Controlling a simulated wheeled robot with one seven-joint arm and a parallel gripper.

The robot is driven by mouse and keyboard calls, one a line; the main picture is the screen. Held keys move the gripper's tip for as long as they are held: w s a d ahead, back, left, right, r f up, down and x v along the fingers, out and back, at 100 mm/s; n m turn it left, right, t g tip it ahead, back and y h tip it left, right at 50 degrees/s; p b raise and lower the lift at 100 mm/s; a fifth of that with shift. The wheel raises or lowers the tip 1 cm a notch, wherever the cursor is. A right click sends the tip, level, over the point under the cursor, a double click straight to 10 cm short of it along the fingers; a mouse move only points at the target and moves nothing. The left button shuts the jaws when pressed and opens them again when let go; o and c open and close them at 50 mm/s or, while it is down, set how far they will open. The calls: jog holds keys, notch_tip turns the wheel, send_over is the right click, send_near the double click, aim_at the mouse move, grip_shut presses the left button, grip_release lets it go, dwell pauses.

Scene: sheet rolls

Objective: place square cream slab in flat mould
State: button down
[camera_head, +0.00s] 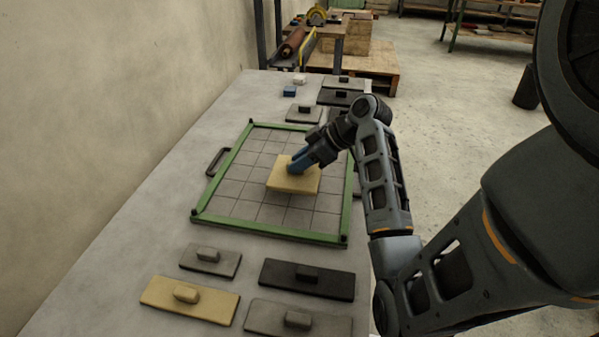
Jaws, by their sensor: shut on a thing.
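The square cream slab (291,182) is over the right-middle part of the flat mould, a gridded grey tray with a green frame (270,234). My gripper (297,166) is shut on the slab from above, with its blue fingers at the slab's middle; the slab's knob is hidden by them. The slab looks roughly level. I cannot tell whether it touches the grid or hangs just above it. No other slab shows in the mould, though my arm hides part of its right side.
In front of the mould lie a small grey slab (211,261), a long cream slab (190,301), a black slab (307,280) and a long grey slab (298,320). More grey and black slabs and small blue (290,91) and white blocks lie behind. A wall runs along the left.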

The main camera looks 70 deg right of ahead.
aim_at(305, 172)
jog(key=shift+a+f, duration=0.2)
jog(key=shift+f, duration=1.95)
jog(key=c, duration=0.9)
grip_release()
jog(key=shift+f, duration=0.15)
jog(key=shift+r, duration=0.25)
jog(key=v, duration=1.2)
jog(key=shift+f, duration=0.1)
